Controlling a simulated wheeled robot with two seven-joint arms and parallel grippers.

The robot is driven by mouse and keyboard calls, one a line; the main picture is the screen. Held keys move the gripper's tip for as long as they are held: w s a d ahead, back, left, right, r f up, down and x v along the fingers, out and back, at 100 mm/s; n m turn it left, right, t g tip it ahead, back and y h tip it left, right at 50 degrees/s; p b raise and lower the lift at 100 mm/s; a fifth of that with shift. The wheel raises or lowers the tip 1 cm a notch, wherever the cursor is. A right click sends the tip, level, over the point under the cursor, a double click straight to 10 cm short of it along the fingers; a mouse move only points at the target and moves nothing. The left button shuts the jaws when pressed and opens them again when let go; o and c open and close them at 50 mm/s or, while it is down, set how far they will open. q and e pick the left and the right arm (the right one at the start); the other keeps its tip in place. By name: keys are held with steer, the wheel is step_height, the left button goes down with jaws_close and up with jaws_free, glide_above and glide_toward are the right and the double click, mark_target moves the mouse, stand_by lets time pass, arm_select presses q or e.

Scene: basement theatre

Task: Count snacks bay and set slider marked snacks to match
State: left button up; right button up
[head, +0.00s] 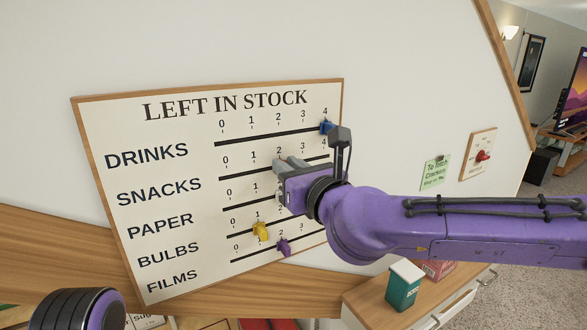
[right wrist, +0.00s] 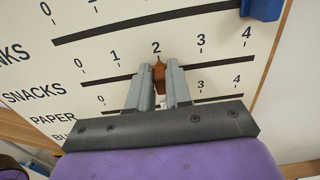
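The stock board (head: 130,115) on the wall has rows for drinks, snacks, paper, bulbs and films. In the right wrist view the brown snacks slider (right wrist: 159,76) stands at the 2 mark on its slot. My right gripper (right wrist: 160,68) has its fingers on either side of that slider, close against it, and looks shut on it. In the head view my right gripper (head: 280,165) hides the snacks slider. Only a dark part of my left arm shows at the bottom left; its gripper is out of view. I cannot make out the snacks bay.
The blue drinks slider (head: 327,127) is at 4. A yellow slider (head: 260,231) and a purple slider (head: 284,247) are lower down. A teal box (head: 404,286) stands on the wooden counter. A green note (head: 435,172) and a red-switch panel (head: 478,154) are on the wall.

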steer(key=shift+o, duration=1.3)
steer(key=b+v, duration=0.3)
steer(key=v, duration=0.7)
steer(key=shift+s, duration=0.25)
steer(key=shift+d, duration=0.15)
